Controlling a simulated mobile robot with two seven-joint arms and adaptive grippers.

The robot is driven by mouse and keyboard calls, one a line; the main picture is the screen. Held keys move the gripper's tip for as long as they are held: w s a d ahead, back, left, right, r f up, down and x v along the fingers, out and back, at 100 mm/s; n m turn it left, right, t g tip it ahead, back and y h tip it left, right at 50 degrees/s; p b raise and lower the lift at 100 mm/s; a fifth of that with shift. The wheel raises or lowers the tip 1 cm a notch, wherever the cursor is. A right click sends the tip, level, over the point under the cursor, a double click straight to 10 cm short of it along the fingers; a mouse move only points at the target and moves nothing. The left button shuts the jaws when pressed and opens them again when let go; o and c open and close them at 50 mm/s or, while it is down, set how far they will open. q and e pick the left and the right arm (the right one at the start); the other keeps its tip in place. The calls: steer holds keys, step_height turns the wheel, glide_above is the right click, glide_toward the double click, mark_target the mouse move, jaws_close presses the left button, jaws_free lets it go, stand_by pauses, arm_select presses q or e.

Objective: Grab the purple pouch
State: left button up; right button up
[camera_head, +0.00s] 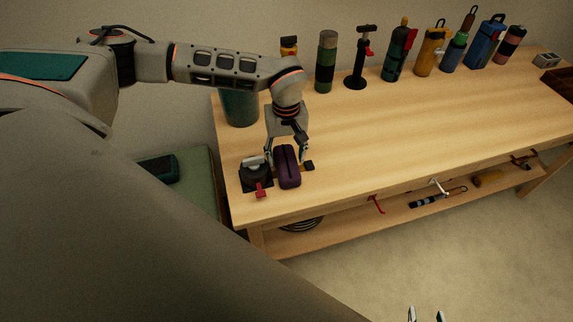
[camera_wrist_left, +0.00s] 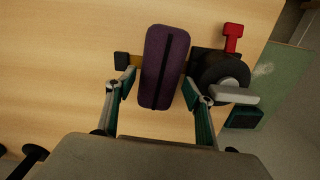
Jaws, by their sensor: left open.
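The purple pouch (camera_head: 288,167) with a dark stripe lies near the left front corner of the wooden workbench (camera_head: 340,140). My left gripper (camera_head: 287,154) points down over it, open, with one finger on each side. In the left wrist view the pouch (camera_wrist_left: 164,66) lies between the open fingers (camera_wrist_left: 158,85). A small gap shows at its left side, and the right finger is very close to its edge. My right gripper (camera_head: 426,314) shows only its fingertips at the bottom edge, apart and empty.
A black object with a red part (camera_head: 256,175) stands close to the pouch's left; it also shows in the wrist view (camera_wrist_left: 226,72). Several bottles (camera_head: 326,62) line the back edge. The bench's middle is clear.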

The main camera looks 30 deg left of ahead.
arm_select(q)
steer(key=shift+f, duration=0.25)
steer(key=c, duration=0.9)
steer(key=shift+c, duration=0.2)
